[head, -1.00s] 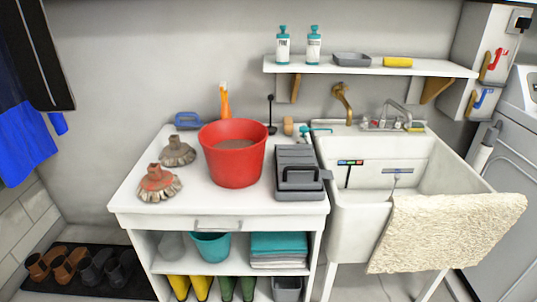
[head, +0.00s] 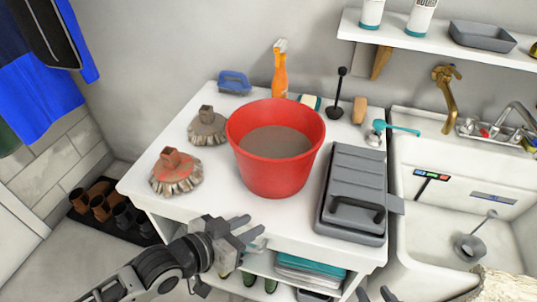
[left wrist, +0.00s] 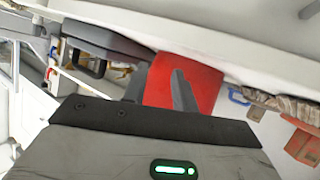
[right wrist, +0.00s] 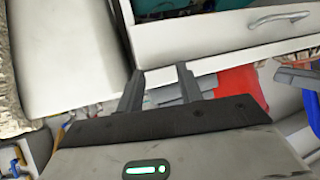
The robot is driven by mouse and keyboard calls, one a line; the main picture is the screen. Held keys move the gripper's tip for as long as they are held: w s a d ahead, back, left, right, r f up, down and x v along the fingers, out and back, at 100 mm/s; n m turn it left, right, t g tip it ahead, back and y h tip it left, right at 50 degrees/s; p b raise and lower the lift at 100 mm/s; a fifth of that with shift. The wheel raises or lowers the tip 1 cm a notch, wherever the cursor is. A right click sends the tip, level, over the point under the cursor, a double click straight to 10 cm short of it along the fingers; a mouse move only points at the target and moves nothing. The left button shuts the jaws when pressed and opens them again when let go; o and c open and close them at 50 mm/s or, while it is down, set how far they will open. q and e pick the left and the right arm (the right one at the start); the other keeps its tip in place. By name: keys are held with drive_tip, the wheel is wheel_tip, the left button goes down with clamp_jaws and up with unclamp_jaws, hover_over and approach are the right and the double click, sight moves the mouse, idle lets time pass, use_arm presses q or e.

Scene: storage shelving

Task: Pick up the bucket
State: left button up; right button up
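The red bucket (head: 270,170) stands upright on the white cabinet top, with grey-brown contents inside. My left gripper (head: 250,232) is at the cabinet's front edge, in front of the bucket and apart from it. In the left wrist view its two fingers (left wrist: 158,90) are spread and empty, with the bucket (left wrist: 203,82) beyond them. My right gripper (head: 376,293) barely shows at the bottom edge of the head view. In the right wrist view its fingers (right wrist: 160,85) are spread and empty, and part of the bucket (right wrist: 238,85) shows to their right.
Two mop heads (head: 175,172) lie left of the bucket, and a grey case (head: 353,195) sits close on its right. A sink (head: 430,225) is at the right.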

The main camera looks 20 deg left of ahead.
use_arm(q)
drive_tip(key=w+a+r+m+h, duration=0.1)
drive_tip(key=w+a+r+m, duration=0.1)
drive_tip(key=w+a+r, duration=0.4)
drive_tip(key=n, duration=0.2)
approach(241, 112)
drive_tip(key=shift+y, duration=0.5)
drive_tip(key=x, duration=0.3)
drive_tip(key=p+x, duration=0.1)
drive_tip(key=x, duration=0.6)
drive_tip(key=shift+d+r, duration=0.25)
drive_tip(key=shift+r, duration=0.05)
clamp_jaws()
drive_tip(key=shift+s+f, duration=0.1)
